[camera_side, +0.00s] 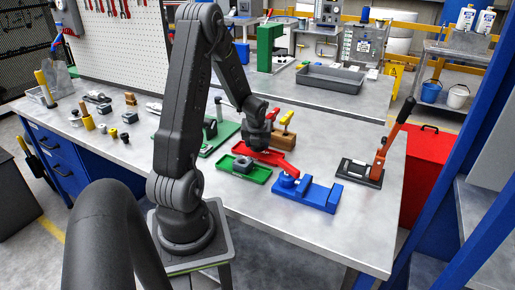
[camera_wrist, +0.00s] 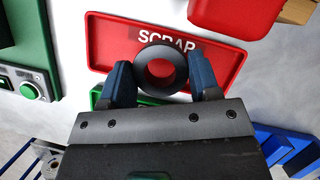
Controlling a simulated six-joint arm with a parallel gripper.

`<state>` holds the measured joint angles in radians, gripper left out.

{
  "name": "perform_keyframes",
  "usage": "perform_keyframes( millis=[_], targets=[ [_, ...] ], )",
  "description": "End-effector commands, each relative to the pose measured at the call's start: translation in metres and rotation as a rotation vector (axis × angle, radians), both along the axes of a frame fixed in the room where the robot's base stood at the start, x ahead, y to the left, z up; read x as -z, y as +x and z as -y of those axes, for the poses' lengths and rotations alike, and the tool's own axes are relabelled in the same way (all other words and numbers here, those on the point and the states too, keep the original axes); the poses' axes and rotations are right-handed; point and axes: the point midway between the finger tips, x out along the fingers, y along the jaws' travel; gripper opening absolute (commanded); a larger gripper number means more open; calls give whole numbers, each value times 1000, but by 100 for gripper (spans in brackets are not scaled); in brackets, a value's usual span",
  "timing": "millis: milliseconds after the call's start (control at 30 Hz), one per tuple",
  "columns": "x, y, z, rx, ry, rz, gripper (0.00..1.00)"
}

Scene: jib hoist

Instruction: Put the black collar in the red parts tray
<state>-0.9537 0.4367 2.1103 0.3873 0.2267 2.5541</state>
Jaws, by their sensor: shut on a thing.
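The black collar (camera_wrist: 139,68) is a ring seen from above in the wrist view, between the two blue fingers of my gripper (camera_wrist: 162,74). My gripper is shut on it. Behind the collar is the red tray (camera_wrist: 105,40), whose label reads SCRAP, partly covered by the collar. The collar overlaps the tray's middle in this view; its height above the tray cannot be told.
A wooden block (camera_side: 284,141) stands behind.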

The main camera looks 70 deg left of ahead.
Motion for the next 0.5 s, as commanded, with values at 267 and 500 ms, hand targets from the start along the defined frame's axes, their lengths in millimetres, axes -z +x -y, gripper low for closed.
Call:
perform_keyframes(
  millis=[267, 500],
  targets=[
    [23, 1, 0, 2, 0, 2, 25],
    [24, 1, 0, 1, 1, 1, 24]
  ],
)
